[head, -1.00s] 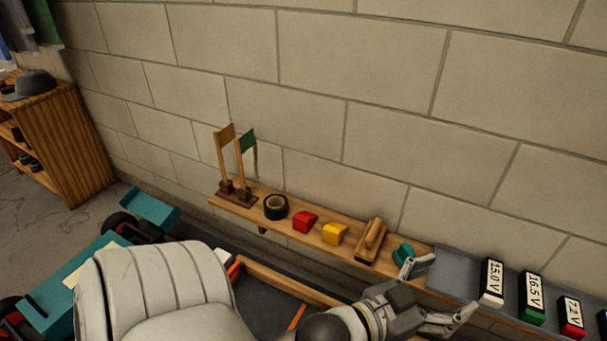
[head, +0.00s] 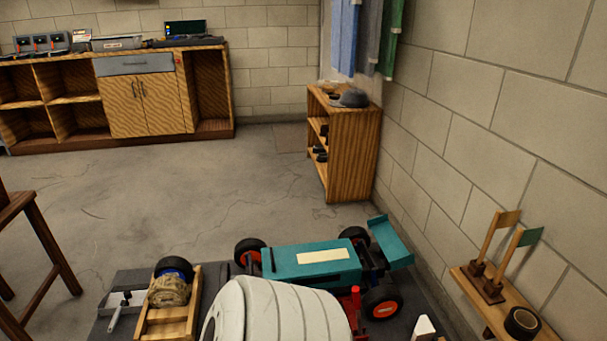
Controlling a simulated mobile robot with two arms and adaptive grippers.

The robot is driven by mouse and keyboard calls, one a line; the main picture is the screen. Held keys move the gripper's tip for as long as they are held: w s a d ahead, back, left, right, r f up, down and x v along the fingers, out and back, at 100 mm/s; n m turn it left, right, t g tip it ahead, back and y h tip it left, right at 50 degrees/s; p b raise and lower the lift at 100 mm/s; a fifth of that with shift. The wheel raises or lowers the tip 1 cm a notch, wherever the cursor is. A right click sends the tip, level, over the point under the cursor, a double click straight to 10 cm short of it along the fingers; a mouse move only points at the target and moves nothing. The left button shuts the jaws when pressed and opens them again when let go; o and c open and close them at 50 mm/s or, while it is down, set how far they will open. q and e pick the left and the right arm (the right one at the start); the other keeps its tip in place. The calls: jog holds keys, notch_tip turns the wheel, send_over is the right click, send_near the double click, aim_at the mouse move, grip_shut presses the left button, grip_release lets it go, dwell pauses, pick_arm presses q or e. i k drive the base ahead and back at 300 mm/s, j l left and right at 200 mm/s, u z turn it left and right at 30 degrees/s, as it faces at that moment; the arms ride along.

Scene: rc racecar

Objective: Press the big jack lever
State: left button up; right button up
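A teal RC car (head: 315,262) with black tyres and orange-red hubs sits on the dark work surface below me. A red upright part (head: 355,306) stands beside its near side; I cannot tell whether it belongs to a jack. No big jack lever is clearly recognisable. A white ribbed part of my own body covers the bottom middle and hides part of the car's surroundings. Neither my left nor my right gripper can be made out here.
A cabinet (head: 150,100) and open floor lie beyond.

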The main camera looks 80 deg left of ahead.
aim_at(355, 291)
jog(key=k+u, duration=0.1)
jog(key=u, duration=1.75)
